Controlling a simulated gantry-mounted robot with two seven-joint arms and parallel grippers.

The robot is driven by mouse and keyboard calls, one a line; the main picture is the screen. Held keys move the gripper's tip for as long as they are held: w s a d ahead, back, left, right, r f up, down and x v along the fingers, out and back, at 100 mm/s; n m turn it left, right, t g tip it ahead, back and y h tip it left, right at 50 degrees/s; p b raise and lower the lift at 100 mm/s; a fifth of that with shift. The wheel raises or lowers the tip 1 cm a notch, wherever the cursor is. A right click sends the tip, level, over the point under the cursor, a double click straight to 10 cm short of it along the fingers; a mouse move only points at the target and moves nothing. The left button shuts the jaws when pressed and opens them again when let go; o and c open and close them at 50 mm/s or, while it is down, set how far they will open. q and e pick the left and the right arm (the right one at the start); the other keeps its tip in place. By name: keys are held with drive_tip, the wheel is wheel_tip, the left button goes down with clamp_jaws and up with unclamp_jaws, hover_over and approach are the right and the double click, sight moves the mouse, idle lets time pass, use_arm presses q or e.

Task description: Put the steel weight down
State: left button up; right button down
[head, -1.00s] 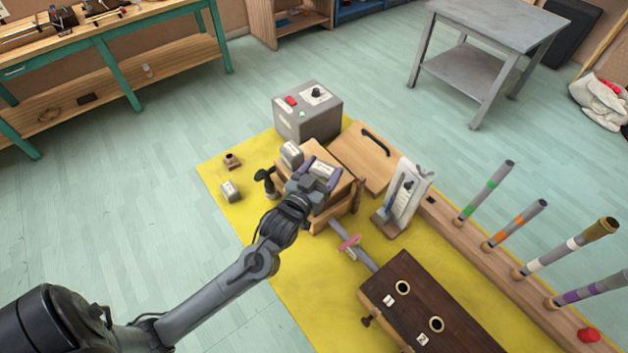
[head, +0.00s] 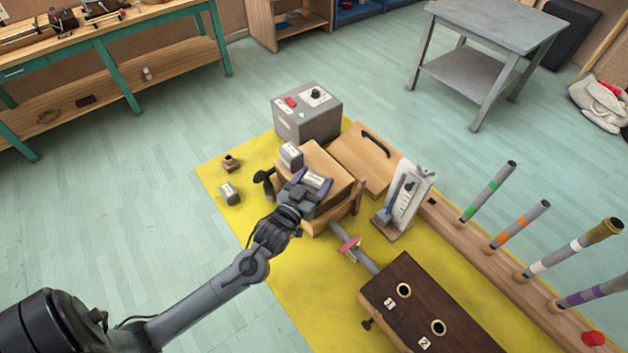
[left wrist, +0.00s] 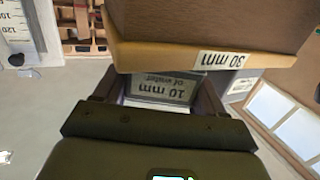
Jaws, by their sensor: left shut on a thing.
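My left gripper (head: 308,184) is shut on a grey steel weight (head: 318,182) at the front of a wooden box (head: 338,172). In the left wrist view the weight (left wrist: 160,88) sits between the fingers, with an upside-down label reading "10 mm of water". The box (left wrist: 205,20) fills the top of that view, with a "30 mm" label on its pale edge. I cannot tell whether the weight touches the box. A second grey weight (head: 291,155) is at the box's back left corner. A third (head: 229,193) lies on the yellow mat (head: 290,290). My right gripper is not in view.
A grey control box (head: 308,115) stands behind. A gauge on a stand (head: 405,200) and a rail of upright tubes (head: 510,262) are to the right. A dark wooden block with holes (head: 425,310) is in front. The mat's left front is clear.

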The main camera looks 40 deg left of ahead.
use_arm(q)
drive_tip(key=o, duration=1.3)
drive_tip(key=shift+f, duration=0.15)
drive_tip(key=shift+r, duration=0.2)
drive_tip(key=f+v, duration=0.1)
drive_tip(key=v, duration=1.1)
drive_tip(key=s+d+f+m+g+h, duration=0.1)
drive_tip(key=s+d+f+g, duration=0.1)
drive_tip(key=s+d+g, duration=0.1)
drive_tip(key=s+d+f+m+g+h, duration=0.1)
drive_tip(key=s+d+f+g, duration=0.2)
drive_tip(key=s+g, duration=0.3)
drive_tip(key=s+d+f+m+g+h+p, duration=0.1)
drive_tip(key=s+d+f+m+g, duration=0.1)
drive_tip(key=s+d+g, duration=0.1)
drive_tip(key=shift+s+f+g+h, duration=0.2)
drive_tip(key=shift+s+g+h, duration=0.1)
drive_tip(key=shift+s+g, duration=0.45)
